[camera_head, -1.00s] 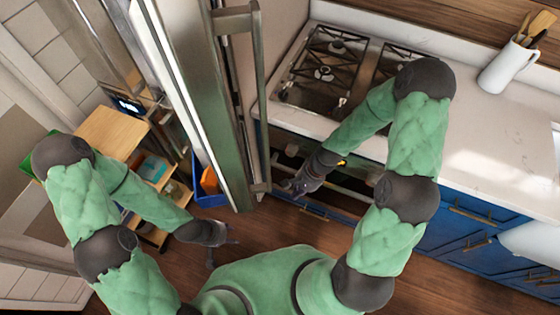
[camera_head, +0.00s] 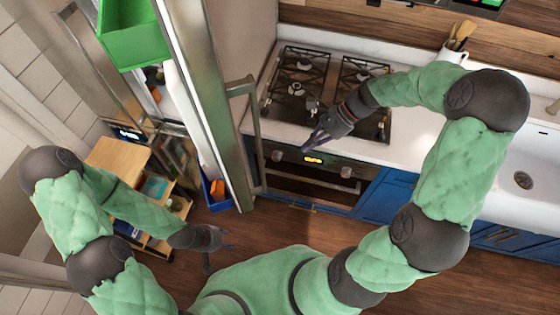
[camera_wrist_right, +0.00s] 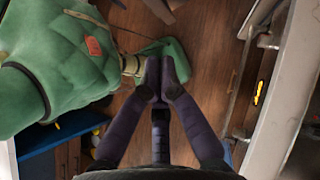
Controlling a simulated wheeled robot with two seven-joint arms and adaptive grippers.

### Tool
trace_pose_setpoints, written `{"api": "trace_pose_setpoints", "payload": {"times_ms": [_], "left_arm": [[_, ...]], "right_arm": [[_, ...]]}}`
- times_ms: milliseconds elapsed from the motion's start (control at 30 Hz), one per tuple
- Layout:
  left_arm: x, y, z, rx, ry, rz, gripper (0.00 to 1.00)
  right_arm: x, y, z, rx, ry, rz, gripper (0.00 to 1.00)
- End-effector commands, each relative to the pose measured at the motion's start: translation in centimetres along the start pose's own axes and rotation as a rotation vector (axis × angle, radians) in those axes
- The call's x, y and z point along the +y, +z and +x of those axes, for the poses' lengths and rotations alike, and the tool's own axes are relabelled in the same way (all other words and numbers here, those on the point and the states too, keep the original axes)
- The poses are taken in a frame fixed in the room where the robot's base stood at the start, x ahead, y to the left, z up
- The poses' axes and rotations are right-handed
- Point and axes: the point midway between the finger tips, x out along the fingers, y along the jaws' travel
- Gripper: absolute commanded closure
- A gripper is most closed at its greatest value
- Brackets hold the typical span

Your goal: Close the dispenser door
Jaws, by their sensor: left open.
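A tall steel appliance door (camera_head: 222,105) with a long vertical bar handle (camera_head: 253,125) stands open in the left middle of the head view; I take it as the dispenser door. My right gripper (camera_head: 312,140) is just right of the handle, in front of the stove, apart from the door. In the right wrist view its dark fingers (camera_wrist_right: 161,75) meet at the tips with nothing between them. My left gripper (camera_head: 218,248) is open and empty, low over the floor to the left of the door's bottom.
A green bin (camera_head: 135,32) is in the upper part of the appliance. A blue bin (camera_head: 217,195) sits low by the door. A wooden shelf cart (camera_head: 118,156) stands left. The stove (camera_head: 320,85) and oven lie right of the door; the wooden floor (camera_head: 270,228) is clear.

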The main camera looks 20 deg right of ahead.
Motion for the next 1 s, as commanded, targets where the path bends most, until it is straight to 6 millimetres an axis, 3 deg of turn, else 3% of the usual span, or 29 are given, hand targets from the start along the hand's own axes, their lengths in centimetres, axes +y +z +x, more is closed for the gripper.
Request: {"api": "trace_pose_setpoints", "payload": {"times_ms": [167, 633, 800, 1000], "left_arm": [[0.0, 0.0, 0.1, 0.0, 0.0, 0.0, 0.54], [0.1, 0.0, -0.1, 0.0, 0.0, 0.0, 0.54], [0.2, 0.0, -0.6, 0.0, 0.0, 0.0, 0.54], [0.3, 0.0, -0.7, 0.0, 0.0, 0.0, 0.54]], "right_arm": [[0.1, 0.0, 1.7, -0.003, 0.004, 0.001, 1.0], [0.1, 0.0, 10.2, -0.001, 0.004, 0.0, 1.0], [0.0, 1.9, 11.7, 0.001, 0.002, -0.004, 1.0], [0.0, 2.7, 12.7, 0.0, 0.001, -0.002, 1.0]]}}
